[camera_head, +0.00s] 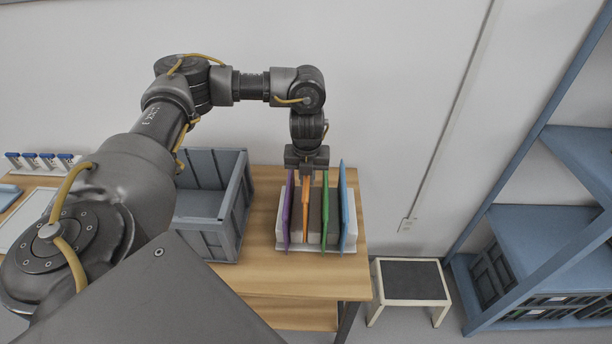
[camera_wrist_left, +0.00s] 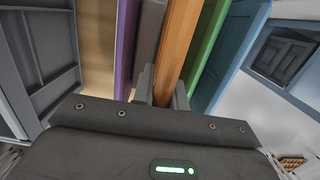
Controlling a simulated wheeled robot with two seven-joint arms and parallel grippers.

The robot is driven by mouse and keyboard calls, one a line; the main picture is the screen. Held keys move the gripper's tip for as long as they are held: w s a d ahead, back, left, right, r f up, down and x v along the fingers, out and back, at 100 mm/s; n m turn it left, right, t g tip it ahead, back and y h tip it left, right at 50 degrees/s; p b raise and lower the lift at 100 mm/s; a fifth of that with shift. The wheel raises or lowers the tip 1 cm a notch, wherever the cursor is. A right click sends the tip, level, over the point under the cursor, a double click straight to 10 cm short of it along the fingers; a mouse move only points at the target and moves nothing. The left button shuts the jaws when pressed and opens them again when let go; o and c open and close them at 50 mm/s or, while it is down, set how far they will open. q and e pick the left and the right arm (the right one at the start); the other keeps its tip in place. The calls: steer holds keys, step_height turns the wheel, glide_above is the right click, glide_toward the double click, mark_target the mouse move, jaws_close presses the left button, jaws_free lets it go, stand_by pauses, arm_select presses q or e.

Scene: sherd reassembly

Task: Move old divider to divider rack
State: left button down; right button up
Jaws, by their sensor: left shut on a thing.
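An orange divider (camera_head: 305,208) stands upright in the white divider rack (camera_head: 285,246) on the wooden table, between a purple divider (camera_head: 287,210) and a green divider (camera_head: 324,212). A blue divider (camera_head: 342,208) stands at the right end. My left gripper (camera_head: 306,176) is above the rack, pointing down and shut on the orange divider's top part. In the left wrist view the orange divider (camera_wrist_left: 178,45) runs between the two fingers (camera_wrist_left: 163,88). Its lower edge in the rack is partly hidden. My right gripper is not in view.
A grey crate (camera_head: 240,215) stands left of the rack, close to it. Several blue-topped items (camera_head: 45,160) stand at the table's far left. A black-topped stool (camera_head: 411,280) and blue shelves (camera_head: 540,230) are to the right, off the table.

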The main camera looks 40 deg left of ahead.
mark_target(317, 215)
arm_select(q)
steer(key=shift+f+b, duration=0.55)
steer(key=shift+f, duration=0.5)
steer(key=shift+f, duration=0.1)
steer(key=shift+f+b, duration=0.5)
steer(key=shift+f, duration=0.4)
steer(key=shift+f, duration=0.15)
steer(key=shift+f+b, duration=0.8)
steer(key=shift+f, duration=0.4)
